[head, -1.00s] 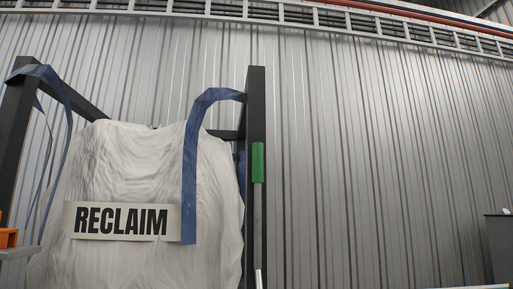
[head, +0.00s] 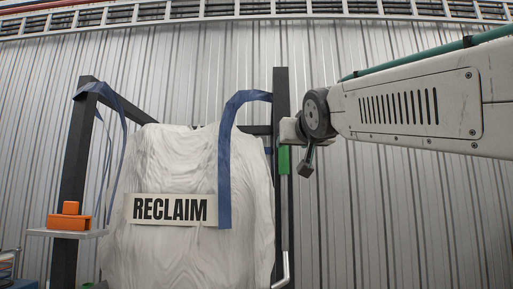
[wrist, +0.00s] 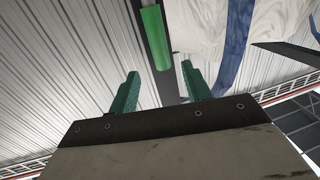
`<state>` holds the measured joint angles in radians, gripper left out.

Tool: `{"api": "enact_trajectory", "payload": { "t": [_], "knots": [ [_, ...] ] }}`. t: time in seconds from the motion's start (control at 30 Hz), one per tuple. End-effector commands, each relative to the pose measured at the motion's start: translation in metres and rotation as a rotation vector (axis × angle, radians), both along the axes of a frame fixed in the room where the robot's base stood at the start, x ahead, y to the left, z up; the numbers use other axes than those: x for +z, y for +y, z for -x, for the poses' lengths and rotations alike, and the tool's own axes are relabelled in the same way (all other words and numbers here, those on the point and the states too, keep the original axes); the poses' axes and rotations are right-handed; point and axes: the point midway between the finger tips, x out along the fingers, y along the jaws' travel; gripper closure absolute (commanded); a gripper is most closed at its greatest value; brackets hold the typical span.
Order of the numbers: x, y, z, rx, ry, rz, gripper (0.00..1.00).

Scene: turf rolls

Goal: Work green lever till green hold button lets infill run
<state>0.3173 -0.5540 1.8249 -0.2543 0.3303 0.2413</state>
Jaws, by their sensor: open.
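The green lever grip (head: 284,161) tops a pale metal rod that runs down beside the dark right post of the bag frame. The lever looks upright. It also shows in the wrist view (wrist: 155,38), beyond my fingertips and roughly between their lines. My gripper (wrist: 161,82) is open and empty, with its two green fingers apart and not visibly touching the lever. I cannot make out a green hold button.
A white bulk bag (head: 170,165) with blue straps hangs in the dark frame (head: 77,150), with a RECLAIM sign (head: 170,209) on its front. An orange block (head: 69,220) sits on a small shelf at left. A ribbed metal wall (head: 400,220) stands behind.

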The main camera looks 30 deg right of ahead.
Motion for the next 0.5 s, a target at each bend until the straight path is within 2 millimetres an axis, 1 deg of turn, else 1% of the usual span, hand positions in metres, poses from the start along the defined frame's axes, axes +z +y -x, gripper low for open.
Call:
{"api": "enact_trajectory", "payload": {
  "t": [0.03,0.1,0.17,0.4,0.5],
  "knots": [
    [0.006,-0.002,-0.002,-0.002,-0.015,0.005,0.51],
    [0.009,-0.005,-0.009,-0.002,-0.022,0.008,0.51],
    [0.009,-0.008,-0.016,-0.001,-0.022,0.008,0.51],
    [0.007,-0.022,-0.053,0.001,-0.018,0.006,0.51],
    [0.008,-0.026,-0.063,0.001,-0.019,0.007,0.51]
  ]
}}
